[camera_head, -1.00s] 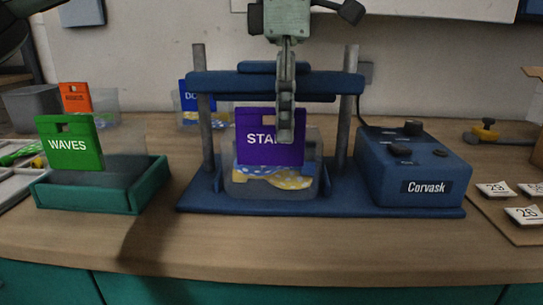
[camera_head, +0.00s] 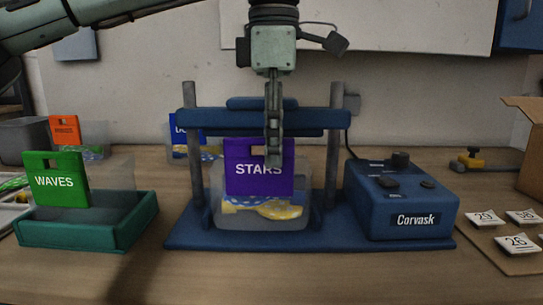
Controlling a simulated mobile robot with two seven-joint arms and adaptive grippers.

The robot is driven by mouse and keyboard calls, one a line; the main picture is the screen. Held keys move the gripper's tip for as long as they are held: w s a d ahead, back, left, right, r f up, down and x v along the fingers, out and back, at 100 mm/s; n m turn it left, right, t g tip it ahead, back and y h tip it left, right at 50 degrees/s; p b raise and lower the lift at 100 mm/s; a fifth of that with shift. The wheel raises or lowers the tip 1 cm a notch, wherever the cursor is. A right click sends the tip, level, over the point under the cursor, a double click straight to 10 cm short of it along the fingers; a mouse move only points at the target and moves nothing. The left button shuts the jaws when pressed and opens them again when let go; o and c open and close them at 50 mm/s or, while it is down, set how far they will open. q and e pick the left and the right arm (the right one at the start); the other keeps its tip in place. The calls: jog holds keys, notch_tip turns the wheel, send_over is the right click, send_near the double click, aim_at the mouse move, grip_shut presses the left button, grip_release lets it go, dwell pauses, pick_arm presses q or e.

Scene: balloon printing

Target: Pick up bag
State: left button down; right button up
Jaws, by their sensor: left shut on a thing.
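A clear bag with a purple header card marked STARS (camera_head: 250,182) stands upright at the blue press in the middle. Blue and yellow patterned items (camera_head: 262,209) show inside it. My left gripper (camera_head: 274,160) reaches down from above in front of the press's crossbar. Its fingers are shut on the purple card near the card's right side and hide part of it. Another bag with a green WAVES card (camera_head: 57,181) stands in a green tray (camera_head: 66,237) at the left. My right gripper is not in view.
The blue Corvask box (camera_head: 402,203) sits on the right of the press base (camera_head: 330,236). Bags with an orange card (camera_head: 66,130) and a blue card (camera_head: 179,136) stand behind. Numbered tags (camera_head: 517,244) and a cardboard box (camera_head: 533,150) are at the right.

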pick_arm(q)
notch_tip(320, 180, up, 2)
jog(key=shift+r, duration=0.15)
jog(key=shift+s+r, duration=0.15)
jog(key=s+b, duration=0.2)
jog(key=s, duration=1.5)
jog(key=shift+s, duration=0.4)
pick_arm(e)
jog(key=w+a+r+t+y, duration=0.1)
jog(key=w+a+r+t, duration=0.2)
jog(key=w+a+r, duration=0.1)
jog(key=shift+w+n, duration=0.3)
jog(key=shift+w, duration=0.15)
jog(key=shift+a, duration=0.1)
